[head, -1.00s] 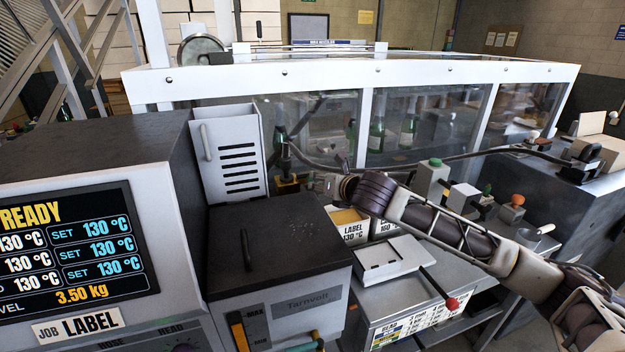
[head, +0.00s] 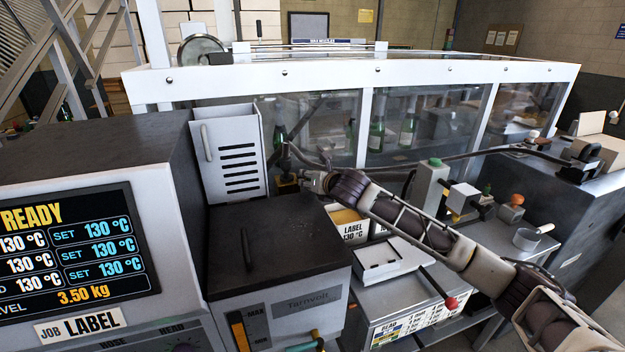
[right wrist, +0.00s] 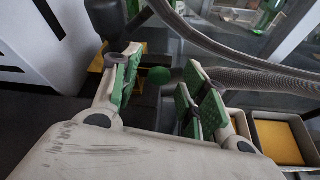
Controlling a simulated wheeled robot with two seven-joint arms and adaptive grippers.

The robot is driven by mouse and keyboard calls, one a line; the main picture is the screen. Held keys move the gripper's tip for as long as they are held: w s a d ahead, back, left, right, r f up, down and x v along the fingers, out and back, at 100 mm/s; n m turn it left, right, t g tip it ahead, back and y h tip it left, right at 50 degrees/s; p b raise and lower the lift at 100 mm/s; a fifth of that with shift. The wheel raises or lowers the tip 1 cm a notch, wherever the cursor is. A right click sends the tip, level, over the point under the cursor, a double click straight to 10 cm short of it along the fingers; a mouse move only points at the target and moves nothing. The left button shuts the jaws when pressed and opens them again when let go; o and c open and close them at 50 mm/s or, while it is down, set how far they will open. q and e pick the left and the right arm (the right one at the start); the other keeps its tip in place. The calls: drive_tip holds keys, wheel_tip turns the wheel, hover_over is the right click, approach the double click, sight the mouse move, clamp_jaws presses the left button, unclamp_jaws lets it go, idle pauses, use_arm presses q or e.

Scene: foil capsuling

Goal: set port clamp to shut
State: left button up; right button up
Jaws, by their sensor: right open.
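My right gripper (head: 308,180) reaches in from the right beside a dark upright fitting (head: 287,184) with a yellow part, behind the black-lidded unit. In the right wrist view my right gripper (right wrist: 165,88) is open, its green-padded fingers spread apart. A round green knob (right wrist: 158,75) shows between the fingers, and I cannot tell whether either pad touches it. A dark fitting (right wrist: 106,22) stands just beyond the left finger. I cannot make out the port clamp's position for certain; the gripper hides part of this area. My left gripper is not in view.
A ribbed hose (right wrist: 235,72) crosses just beyond the right finger; in the head view the dark hose (head: 470,154) runs right. The black-lidded unit (head: 275,235) and vented grey panel (head: 231,152) stand close. A glazed white-framed enclosure (head: 430,75) is behind. Label boxes (head: 352,230) sit below my arm.

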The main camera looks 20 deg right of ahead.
drive_tip(key=shift+w, duration=0.1)
drive_tip(key=shift+c, duration=0.4)
clamp_jaws()
drive_tip(key=shift+a+p, duration=0.3)
drive_tip(key=shift+a, duration=0.15)
drive_tip(key=a+p, duration=0.1)
drive_tip(key=a, duration=0.2)
drive_tip(key=shift+a, duration=0.2)
drive_tip(key=shift+a+f+p, duration=0.1)
drive_tip(key=shift+a+p, duration=0.15)
drive_tip(key=shift+p, duration=0.1)
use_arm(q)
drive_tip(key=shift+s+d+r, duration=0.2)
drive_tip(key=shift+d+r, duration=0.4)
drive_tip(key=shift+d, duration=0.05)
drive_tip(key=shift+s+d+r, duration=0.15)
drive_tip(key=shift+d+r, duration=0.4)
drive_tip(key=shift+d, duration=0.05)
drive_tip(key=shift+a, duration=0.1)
